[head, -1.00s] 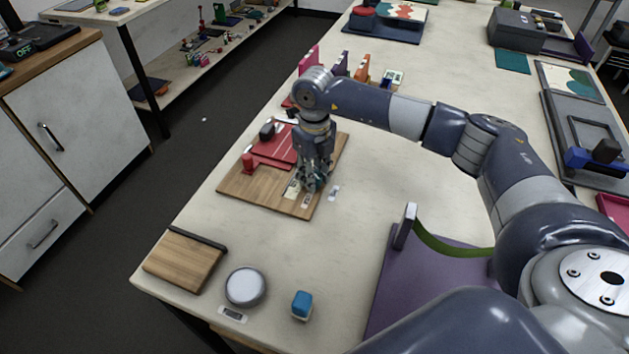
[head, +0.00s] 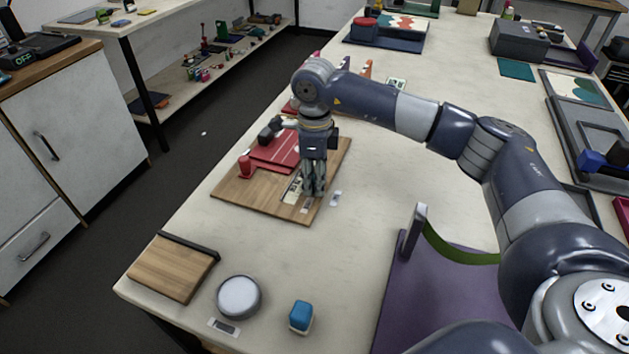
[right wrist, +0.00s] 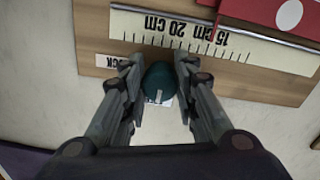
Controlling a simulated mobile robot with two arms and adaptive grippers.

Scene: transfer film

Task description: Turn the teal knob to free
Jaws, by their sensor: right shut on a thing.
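The teal knob (right wrist: 158,84) sits between the two fingers of my right gripper (right wrist: 157,76) in the right wrist view. The fingers are closed against its sides. A pale mark on the knob points toward the bottom of that view. An upside-down label (right wrist: 106,61) ending in "CK" lies to its left, and another label is partly hidden behind the knob. In the head view my right gripper (head: 313,192) points down at the front right end of the wooden board (head: 246,193) and hides the knob. My left gripper is not in view.
A ruler strip (right wrist: 210,40) and a red plate (head: 276,152) with a red post (head: 245,165) lie on the board. A round grey disc (head: 239,296), blue block (head: 301,315) and purple stand (head: 430,295) are nearer. Bare table lies right of the board.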

